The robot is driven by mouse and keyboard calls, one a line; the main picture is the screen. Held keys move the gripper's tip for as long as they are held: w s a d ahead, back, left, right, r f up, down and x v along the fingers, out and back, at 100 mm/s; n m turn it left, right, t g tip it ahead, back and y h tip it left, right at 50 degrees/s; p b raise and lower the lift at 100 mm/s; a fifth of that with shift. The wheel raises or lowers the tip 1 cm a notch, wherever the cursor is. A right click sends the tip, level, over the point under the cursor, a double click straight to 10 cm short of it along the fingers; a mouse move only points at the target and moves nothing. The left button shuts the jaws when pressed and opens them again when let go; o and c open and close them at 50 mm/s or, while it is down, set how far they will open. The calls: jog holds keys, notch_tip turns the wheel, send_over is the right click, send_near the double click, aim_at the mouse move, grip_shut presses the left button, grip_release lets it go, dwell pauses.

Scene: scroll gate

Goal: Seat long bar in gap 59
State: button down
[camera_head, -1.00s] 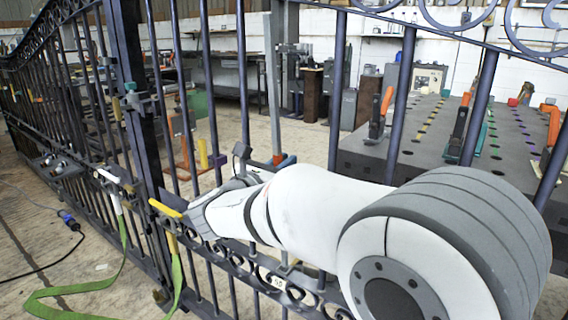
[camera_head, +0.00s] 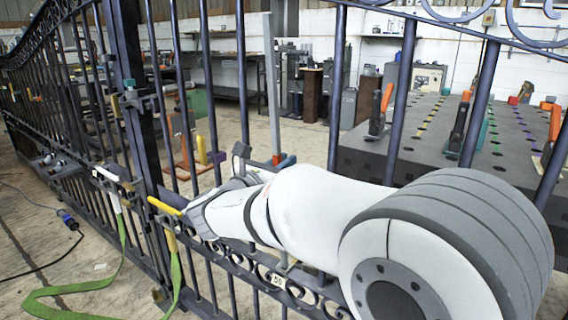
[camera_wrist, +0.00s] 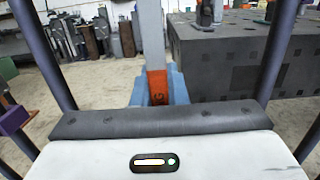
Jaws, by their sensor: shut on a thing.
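The long bar (camera_head: 270,85) is a pale grey, upright bar with an orange lower part. It also shows in the wrist view (camera_wrist: 152,35). My gripper (camera_wrist: 158,88) has blue fingers shut on the bar's orange part. In the head view, my gripper (camera_head: 282,160) is partly hidden behind my wrist. In the wrist view the bar stands between two dark gate bars, apart from both; its depth relative to them is unclear. A small number plate (camera_head: 277,280), seemingly 59, sits on the gate's lower scroll rail. The bar's lower end is hidden.
The dark scroll gate (camera_head: 335,90) spans the view, with my arm in front of several bars. A grey perforated bench (camera_head: 420,165) with orange-handled clamps stands behind at right. A green strap (camera_head: 110,270) hangs from the gate at left. Concrete floor behind is open.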

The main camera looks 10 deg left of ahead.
jog(key=shift+f+b, duration=0.35)
jog(key=shift+b, duration=0.25)
dwell(0.3)
jog(key=shift+w+d+g, duration=0.15)
jog(key=shift+w+d, duration=0.15)
jog(key=shift+w, duration=0.4)
jog(key=shift+w+d+g, duration=0.15)
jog(key=shift+w+d, duration=0.15)
jog(key=shift+w, duration=0.4)
dwell(1.0)
jog(key=c, duration=1.4)
grip_release()
jog(key=shift+o, duration=0.2)
jog(key=shift+f, duration=0.15)
jog(key=p+v, duration=0.1)
jog(key=v, duration=0.7)
